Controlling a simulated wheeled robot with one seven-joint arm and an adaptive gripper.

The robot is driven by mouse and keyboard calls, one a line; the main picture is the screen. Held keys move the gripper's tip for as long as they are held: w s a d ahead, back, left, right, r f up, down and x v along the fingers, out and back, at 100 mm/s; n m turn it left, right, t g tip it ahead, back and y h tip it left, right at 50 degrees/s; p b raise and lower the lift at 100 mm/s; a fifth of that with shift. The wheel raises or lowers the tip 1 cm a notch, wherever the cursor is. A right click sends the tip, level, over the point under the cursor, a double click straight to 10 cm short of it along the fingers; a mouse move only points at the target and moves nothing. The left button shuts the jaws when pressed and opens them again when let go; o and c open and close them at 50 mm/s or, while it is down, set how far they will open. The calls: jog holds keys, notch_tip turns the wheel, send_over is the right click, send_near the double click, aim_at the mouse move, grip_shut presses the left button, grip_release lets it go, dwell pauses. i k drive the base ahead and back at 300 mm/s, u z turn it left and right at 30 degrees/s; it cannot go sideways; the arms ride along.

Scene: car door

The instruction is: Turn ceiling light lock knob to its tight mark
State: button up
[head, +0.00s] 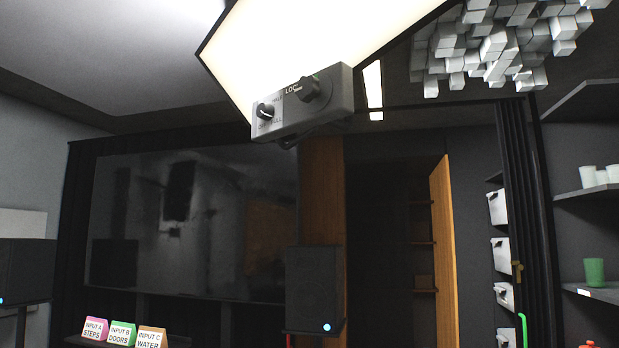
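The ceiling light (310,40) is a large bright panel in a dark frame at the top of the head view. A grey control box (340,88) hangs at its near lower edge. The lock knob (311,88) is the dark knob on the right of the box, beside lettering that begins "LOC". A green mark shows near its upper right edge. A second dark knob with a pale pointer (265,111) sits at the left, among lettering including "OFF" and "FULL". The knob's exact setting is too small to tell. My gripper is not in view.
Grey acoustic blocks (495,45) hang from the ceiling at the upper right. A dark speaker (315,290) stands below the box, before a wooden panel. Shelves (590,188) with cups line the right. The space around the box looks clear.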

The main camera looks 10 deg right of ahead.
aim_at(308, 88)
jog(key=u, duration=1.6)
jog(key=k, duration=1.25)
jog(key=z, duration=1.55)
jog(key=i, duration=0.5)
jog(key=u, duration=0.05)
